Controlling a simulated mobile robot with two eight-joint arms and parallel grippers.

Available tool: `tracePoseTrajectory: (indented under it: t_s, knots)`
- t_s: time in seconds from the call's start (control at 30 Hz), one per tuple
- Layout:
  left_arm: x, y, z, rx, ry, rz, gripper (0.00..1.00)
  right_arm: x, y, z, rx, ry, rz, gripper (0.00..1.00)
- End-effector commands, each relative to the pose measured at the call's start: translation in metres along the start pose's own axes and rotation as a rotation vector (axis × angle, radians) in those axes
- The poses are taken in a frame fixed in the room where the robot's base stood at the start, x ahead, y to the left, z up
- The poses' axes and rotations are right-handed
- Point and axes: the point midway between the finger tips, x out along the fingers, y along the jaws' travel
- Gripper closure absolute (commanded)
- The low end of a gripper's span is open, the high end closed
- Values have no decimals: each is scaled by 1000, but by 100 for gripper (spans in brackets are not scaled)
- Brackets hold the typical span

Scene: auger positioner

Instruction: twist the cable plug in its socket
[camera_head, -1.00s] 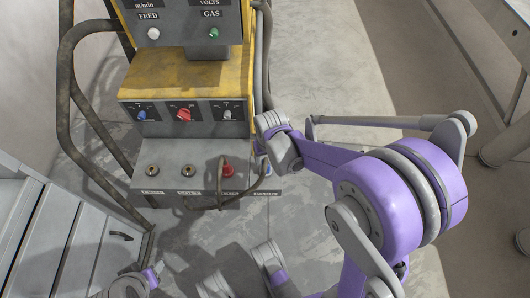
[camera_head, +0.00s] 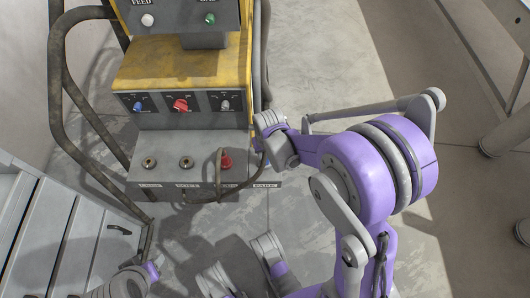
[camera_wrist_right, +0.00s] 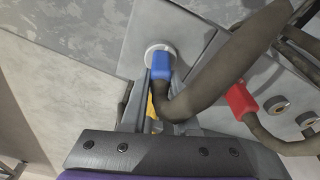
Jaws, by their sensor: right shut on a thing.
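In the right wrist view the blue cable plug (camera_wrist_right: 161,66) sits in a round metal-rimmed socket (camera_wrist_right: 150,51) on the grey panel. A thick dark cable (camera_wrist_right: 200,85) bends away from it to the right. My right gripper (camera_wrist_right: 158,84) is shut on the blue plug, one finger on each side, with the cable passing between and over the fingers. In the head view my right wrist covers this plug and socket at the right end of the socket row.
A red plug (camera_head: 226,160) with its own cable stands beside the blue one; it also shows in the right wrist view (camera_wrist_right: 240,100). Two open sockets (camera_head: 186,162) are further left. The yellow machine (camera_head: 185,62) with knobs rises behind. A grey cabinet (camera_head: 55,240) stands at left.

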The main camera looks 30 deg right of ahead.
Motion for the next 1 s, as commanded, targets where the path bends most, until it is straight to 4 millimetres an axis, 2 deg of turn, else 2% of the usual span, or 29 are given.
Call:
tracePoseTrajectory:
  t_s: [0.07,0.37,0.7,1.0]
  knots:
    - [0,0,0,0,0,0,50,0,0,0,0,0,0,100]
    - [0,0,0,0,0,0,50,0,0,0,-23,0,-3,100]
    - [-5,0,-1,0,1,0,50,0,0,0,-400,0,-60,100]
    - [-5,0,-1,0,1,0,50,0,0,0,-447,0,-68,100]
